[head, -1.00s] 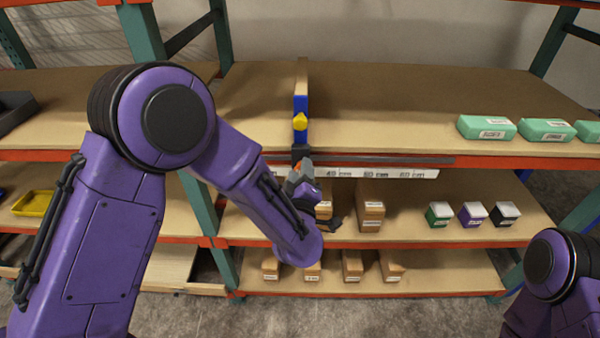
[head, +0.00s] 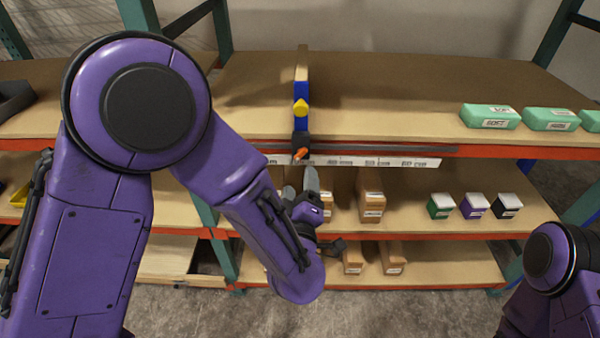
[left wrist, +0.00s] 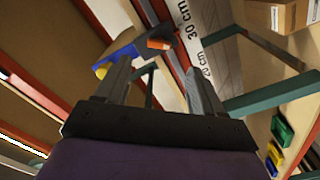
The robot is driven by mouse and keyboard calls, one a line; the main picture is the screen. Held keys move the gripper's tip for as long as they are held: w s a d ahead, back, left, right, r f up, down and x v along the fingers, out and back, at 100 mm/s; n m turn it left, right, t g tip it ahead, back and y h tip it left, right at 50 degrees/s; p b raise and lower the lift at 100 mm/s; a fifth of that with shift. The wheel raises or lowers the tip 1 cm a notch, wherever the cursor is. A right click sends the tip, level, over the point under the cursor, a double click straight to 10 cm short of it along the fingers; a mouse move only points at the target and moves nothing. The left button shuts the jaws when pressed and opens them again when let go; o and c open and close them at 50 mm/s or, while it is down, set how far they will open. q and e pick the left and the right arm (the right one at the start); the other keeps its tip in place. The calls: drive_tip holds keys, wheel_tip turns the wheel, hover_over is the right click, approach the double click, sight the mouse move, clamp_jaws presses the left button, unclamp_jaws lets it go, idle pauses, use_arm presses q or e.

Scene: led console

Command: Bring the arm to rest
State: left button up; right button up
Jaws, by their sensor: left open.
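My left gripper (head: 304,182) is in front of the shelf, just below the ruled rail, with its fingers pointing up. In the left wrist view the left gripper (left wrist: 160,78) has its two fingers apart with nothing between them. Beyond the fingertips is a blue slider with a yellow knob (head: 301,107) and an orange-tipped dark part (head: 300,154), on the rail (head: 380,161) along the upper shelf edge. The slider also shows in the left wrist view (left wrist: 122,50), apart from the fingers as far as I can tell. My right gripper is out of view; only part of that arm shows.
Green boxes (head: 490,116) stand on the upper shelf (head: 400,105). Small green, purple and black boxes (head: 474,206) and brown cartons (head: 371,195) stand on the middle shelf. More cartons are below. The space in front of the right shelves is clear.

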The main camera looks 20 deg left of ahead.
use_arm(q)
drive_tip(key=v, duration=0.2)
drive_tip(key=shift+s, duration=0.3)
